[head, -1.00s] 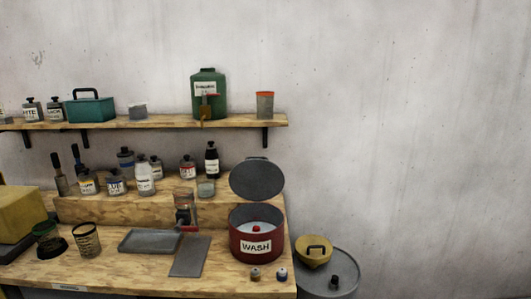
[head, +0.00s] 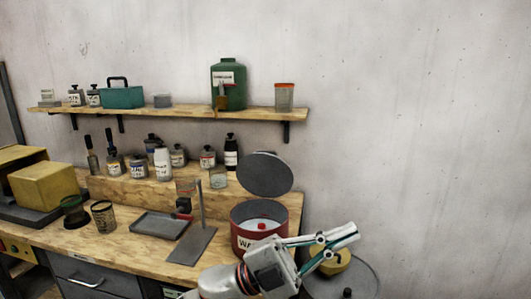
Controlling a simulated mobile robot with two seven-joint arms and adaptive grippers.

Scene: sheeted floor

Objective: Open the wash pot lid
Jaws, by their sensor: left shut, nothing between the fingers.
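The red wash pot (head: 239,224) stands at the right end of the workbench, its label partly hidden by my arm. Its round dark grey lid (head: 265,174) is raised and stands tilted up behind the open mouth. A pale inside with a small red piece shows in the pot. My left gripper (head: 352,232) is in front of and to the right of the pot, pointing right. Its fingers are together and empty, clear of the lid. My right gripper is out of view.
A dark grey drum (head: 366,280) with a yellow item (head: 336,262) on it stands right of the bench, partly behind my gripper. A flat grey plate with a post (head: 190,246) and a tray (head: 158,224) lie left of the pot. Bottles and a shelf (head: 200,113) are behind.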

